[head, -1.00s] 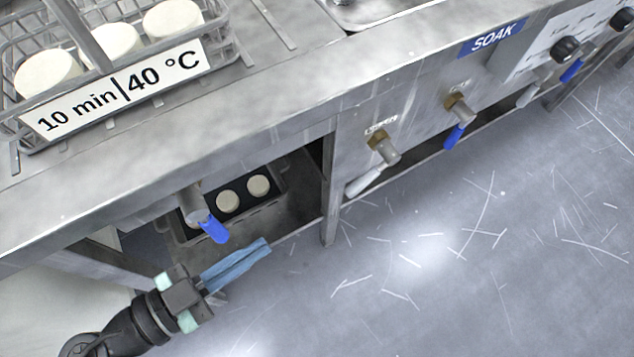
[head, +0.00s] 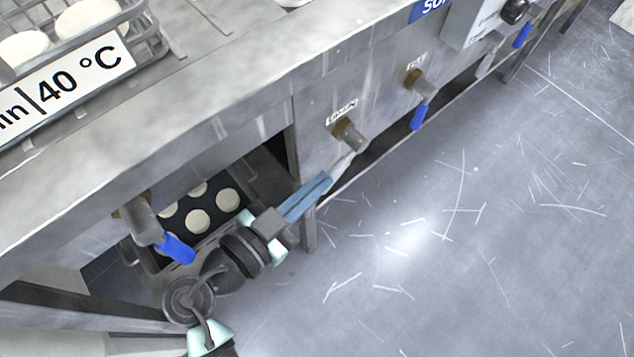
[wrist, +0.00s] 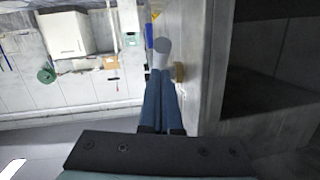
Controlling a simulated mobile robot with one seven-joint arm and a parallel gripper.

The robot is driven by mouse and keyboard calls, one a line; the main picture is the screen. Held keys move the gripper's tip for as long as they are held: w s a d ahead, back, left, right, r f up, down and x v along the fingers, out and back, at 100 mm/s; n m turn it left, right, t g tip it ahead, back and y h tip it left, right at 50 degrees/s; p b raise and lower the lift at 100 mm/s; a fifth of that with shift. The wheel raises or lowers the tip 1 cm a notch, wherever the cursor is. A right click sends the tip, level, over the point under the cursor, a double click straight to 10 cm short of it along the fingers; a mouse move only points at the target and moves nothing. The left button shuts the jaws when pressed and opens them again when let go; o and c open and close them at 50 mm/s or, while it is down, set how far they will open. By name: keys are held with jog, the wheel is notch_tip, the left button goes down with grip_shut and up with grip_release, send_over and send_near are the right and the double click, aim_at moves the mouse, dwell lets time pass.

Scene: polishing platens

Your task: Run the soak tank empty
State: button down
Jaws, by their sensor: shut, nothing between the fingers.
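The blue soak sign (head: 430,8) is cut off at the top of the head view. Below it on the steel front is a valve (head: 349,137) with a brass fitting and a pale handle (head: 342,166) slanting down left; its small label is too blurred to read. To its right is a second valve with a blue handle (head: 419,116). My gripper (head: 326,180) is shut and empty, its blue fingertips at the lower end of the pale handle; contact is unclear. In the wrist view, the handle (wrist: 162,47) shows just beyond the fingertips (wrist: 160,74). The tank's inside is hidden.
Another blue-handled valve (head: 176,248) hangs at the left, near my arm. A dark tray (head: 222,231) of pale discs sits on the lower shelf. A wire basket (head: 150,38) with a 40 °C sign stands on the bench. The floor (head: 450,250) at right is clear.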

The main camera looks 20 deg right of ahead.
jog(key=shift+w+d, duration=0.1)
jog(key=shift+d, duration=0.1)
dwell(0.3)
jog(key=shift+f+b, duration=0.35)
jog(key=shift+b, duration=0.4)
jog(key=shift+h, duration=0.3)
